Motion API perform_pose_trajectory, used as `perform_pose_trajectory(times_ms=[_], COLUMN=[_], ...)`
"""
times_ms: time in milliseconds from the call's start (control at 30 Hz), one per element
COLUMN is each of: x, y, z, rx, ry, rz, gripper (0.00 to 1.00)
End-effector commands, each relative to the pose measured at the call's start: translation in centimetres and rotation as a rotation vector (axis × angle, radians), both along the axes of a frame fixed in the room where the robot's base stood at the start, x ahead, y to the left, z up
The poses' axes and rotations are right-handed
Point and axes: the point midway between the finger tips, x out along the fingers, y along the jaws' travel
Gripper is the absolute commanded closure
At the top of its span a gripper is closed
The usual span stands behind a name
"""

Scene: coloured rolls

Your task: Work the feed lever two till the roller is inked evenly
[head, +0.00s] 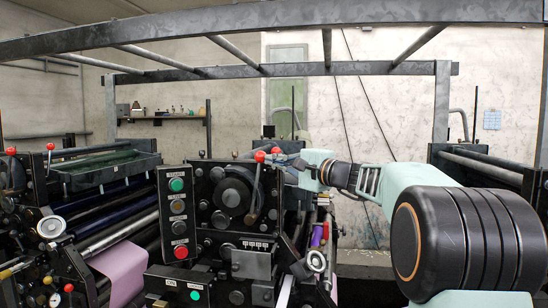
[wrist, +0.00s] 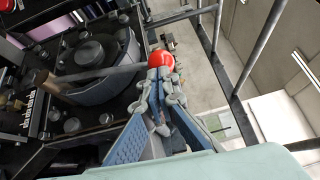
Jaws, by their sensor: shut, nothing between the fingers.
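My gripper (head: 288,161) is at the upper right of the dark press unit in the middle of the head view. In the wrist view its fingertips (wrist: 160,92) are closed together with nothing between them. A red ball knob (wrist: 161,59) is right beyond the fingertips; I cannot tell whether they touch it. A grey bar runs left from near this knob across a round dark drum. No lever number is readable.
A button panel (head: 178,212) with green and red buttons is on the press's left. Another press with rollers (head: 110,170) stands at the left. A grey overhead frame (head: 300,15) spans the top, and its bars show in the wrist view (wrist: 240,90).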

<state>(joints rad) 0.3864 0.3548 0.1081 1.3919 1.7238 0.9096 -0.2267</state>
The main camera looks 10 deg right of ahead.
Motion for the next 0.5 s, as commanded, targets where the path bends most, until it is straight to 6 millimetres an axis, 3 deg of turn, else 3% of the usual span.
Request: perform_pose_trajectory(times_ms=[500], x=[0.8], y=[2.3], z=[0.0], rx=[0.001], ry=[0.000], rz=[0.002], gripper=[1.00])
